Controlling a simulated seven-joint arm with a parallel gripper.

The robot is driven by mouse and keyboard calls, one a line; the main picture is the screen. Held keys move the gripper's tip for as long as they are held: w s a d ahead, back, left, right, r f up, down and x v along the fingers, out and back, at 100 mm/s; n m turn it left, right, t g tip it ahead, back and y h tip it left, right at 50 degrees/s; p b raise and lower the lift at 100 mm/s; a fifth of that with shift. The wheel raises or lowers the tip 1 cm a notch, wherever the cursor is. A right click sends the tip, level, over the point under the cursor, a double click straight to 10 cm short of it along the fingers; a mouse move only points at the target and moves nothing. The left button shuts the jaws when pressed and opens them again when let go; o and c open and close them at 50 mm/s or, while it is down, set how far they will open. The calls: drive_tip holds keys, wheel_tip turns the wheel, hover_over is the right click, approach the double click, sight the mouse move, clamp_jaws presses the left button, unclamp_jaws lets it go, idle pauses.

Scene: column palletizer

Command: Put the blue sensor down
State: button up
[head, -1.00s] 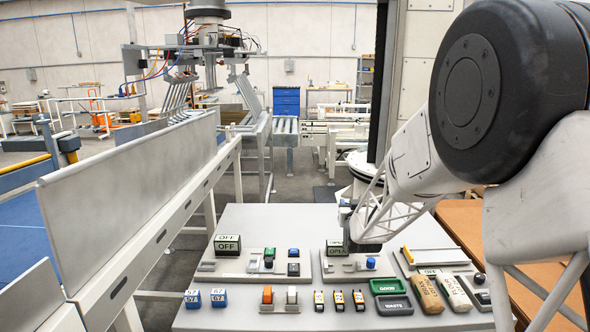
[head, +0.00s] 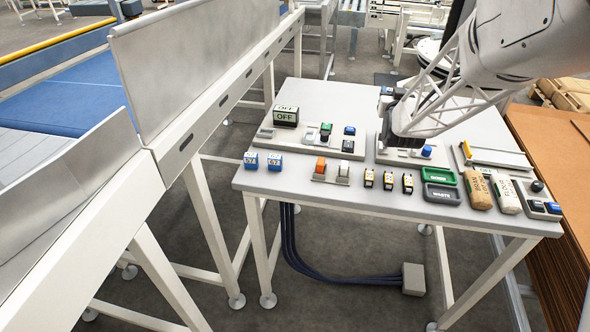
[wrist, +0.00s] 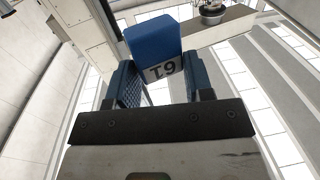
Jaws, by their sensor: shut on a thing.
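A blue sensor (wrist: 153,42) with a white numbered label is between the two blue-padded fingers of my gripper (wrist: 161,75) in the wrist view. My gripper is shut on it; walls and roof lights show behind it. In the head view my arm's lattice link reaches over the right-hand panel, and the gripper is mostly hidden behind it. A small blue patch by the link's far end may be the sensor or a finger. Two similar blue numbered blocks, a left one (head: 251,161) and a right one (head: 275,162), stand at the table's front left.
The grey table (head: 345,97) has a left panel (head: 268,133) with switches and an OFF display (head: 285,115). Several small yellow-black parts, a green tray (head: 440,176), a black WASTE tray (head: 441,194) and two bags line the front. The table's back middle is clear.

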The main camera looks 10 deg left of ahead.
drive_tip(key=s+a+n+g+y, duration=0.1)
drive_tip(key=s+a+n+y, duration=0.25)
drive_tip(key=s+a, duration=1.2)
drive_tip(key=s+a+f, duration=0.1)
drive_tip(key=s+f, duration=0.6)
drive_tip(key=s, duration=0.3)
drive_tip(key=s+a+f+y, duration=0.1)
drive_tip(key=s+f, duration=0.5)
drive_tip(key=s, duration=0.5)
drive_tip(key=shift+a+f, duration=0.4)
drive_tip(key=shift+w+m, duration=0.1)
drive_tip(key=shift+m, duration=0.15)
drive_tip(key=x, duration=1.3)
drive_tip(key=shift+w+a, duration=0.2)
drive_tip(key=shift+w, duration=0.05)
drive_tip(key=shift+x, duration=2.25)
drive_tip(key=shift+s+f, duration=0.1)
drive_tip(key=shift+f, duration=0.3)
drive_tip(key=shift+f, duration=0.1)
